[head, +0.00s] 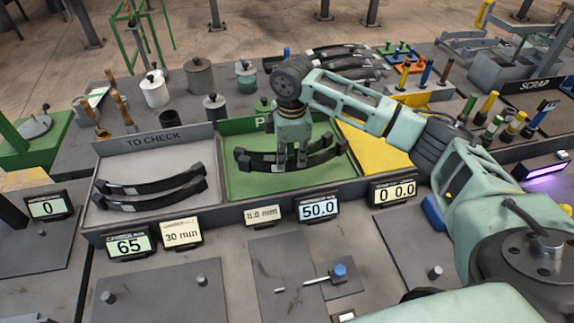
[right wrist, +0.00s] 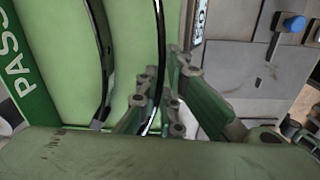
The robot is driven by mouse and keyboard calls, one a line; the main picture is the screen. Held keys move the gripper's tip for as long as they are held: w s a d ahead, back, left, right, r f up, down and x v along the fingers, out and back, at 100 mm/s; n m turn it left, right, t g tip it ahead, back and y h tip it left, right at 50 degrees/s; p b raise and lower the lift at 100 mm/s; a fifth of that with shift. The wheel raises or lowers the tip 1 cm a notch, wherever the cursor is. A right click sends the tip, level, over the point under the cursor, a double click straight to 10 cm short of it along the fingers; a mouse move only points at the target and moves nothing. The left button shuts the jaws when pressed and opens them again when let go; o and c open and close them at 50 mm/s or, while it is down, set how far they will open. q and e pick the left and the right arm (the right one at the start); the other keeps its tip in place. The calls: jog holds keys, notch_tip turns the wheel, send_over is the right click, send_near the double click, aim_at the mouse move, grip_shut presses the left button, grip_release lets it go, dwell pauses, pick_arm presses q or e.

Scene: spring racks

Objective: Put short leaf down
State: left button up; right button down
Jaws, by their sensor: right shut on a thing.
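My right gripper (head: 291,162) reaches down over the green PASS compartment (head: 240,184). Its fingers are shut on a dark curved leaf (head: 325,156), low over the green floor; I cannot tell whether the leaf touches it. In the right wrist view the held leaf (right wrist: 160,45) runs between the fingers (right wrist: 165,100). A second dark leaf (right wrist: 100,45) lies beside it, apart, on the green floor; in the head view it is mostly hidden behind the gripper and the held leaf. My left gripper is not in view.
The TO CHECK compartment (head: 155,160) at left holds two dark leaves (head: 150,190). A yellow compartment (head: 375,150) lies to the right. Number displays (head: 320,207) line the tray's front. Pots (head: 154,90) and more leaves (head: 345,62) stand behind.

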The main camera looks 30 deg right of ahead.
jog(key=shift+a+f, duration=0.2)
jog(key=shift+a, duration=0.3)
jog(key=shift+s+f+p, duration=0.1)
jog(key=shift+f+p, duration=0.15)
jog(key=shift+p, duration=0.05)
notch_tip(320, 180, down, 4)
jog(key=shift+r+p, duration=0.25)
jog(key=shift+p, duration=0.45)
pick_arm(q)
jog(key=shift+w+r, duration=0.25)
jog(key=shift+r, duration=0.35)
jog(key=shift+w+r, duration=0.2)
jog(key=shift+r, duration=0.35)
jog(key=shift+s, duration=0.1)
pick_arm(e)
jog(key=shift+f, duration=0.1)
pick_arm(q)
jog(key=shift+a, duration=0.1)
pick_arm(e)
jog(key=c, duration=1.9)
grip_release()
